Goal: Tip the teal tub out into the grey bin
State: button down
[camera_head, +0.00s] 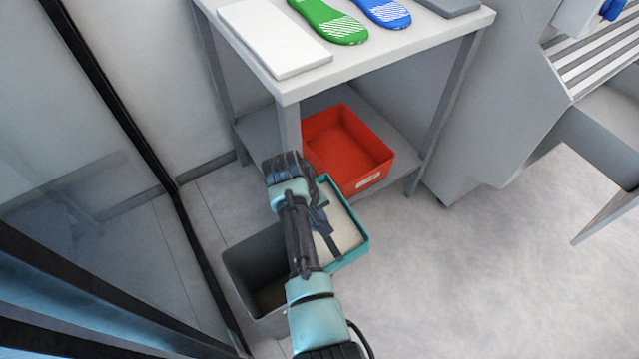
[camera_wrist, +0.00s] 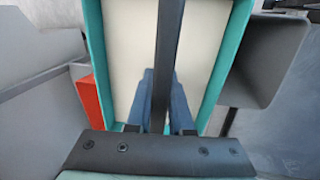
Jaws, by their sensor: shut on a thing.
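The teal tub (camera_head: 366,241) hangs in my gripper (camera_head: 322,222), just right of the grey bin (camera_head: 240,265) in the head view. In the wrist view the tub's teal walls (camera_wrist: 96,50) frame a pale cream surface; I cannot tell whether this is a load or the bare floor. The blue fingers of my gripper (camera_wrist: 167,95) are closed on a dark bar across the tub. The grey bin (camera_wrist: 262,60) stands to the tub's right in the wrist view. The bin's open top is partly hidden by my arm in the head view. The tub looks about level.
A red-orange crate (camera_head: 345,150) sits on the table's lower shelf (camera_head: 395,145), close behind the tub. The table (camera_head: 400,50) holds green and blue insoles and a white slab. A dark-framed glass panel (camera_head: 120,120) stands at left. Floor at right is clear.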

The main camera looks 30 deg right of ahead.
jog(key=h+b, duration=0.2)
jog(key=a+h+b, duration=0.1)
jog(key=h+b, duration=0.1)
jog(key=shift+w+a+f, duration=0.1)
jog(key=shift+a+f, duration=0.05)
jog(key=shift+f, duration=0.25)
jog(key=h+b, duration=0.1)
jog(key=a+h+b, duration=0.1)
jog(key=b, duration=0.1)
jog(key=h+b, duration=0.1)
jog(key=b, duration=0.1)
jog(key=shift+a+f, duration=0.25)
jog(key=a+h+b, duration=0.1)
jog(key=h+b, duration=0.1)
jog(key=a+f+h+b, duration=0.1)
jog(key=h+b, duration=0.1)
jog(key=b, duration=0.1)
jog(key=shift+w+a+g+h+b, duration=0.1)
jog(key=shift+a+g+h+b, duration=0.1)
jog(key=shift+g+h+b, duration=0.1)
jog(key=shift+a+h+b, duration=0.2)
jog(key=shift+h+b, duration=0.1)
jog(key=shift+b, duration=0.1)
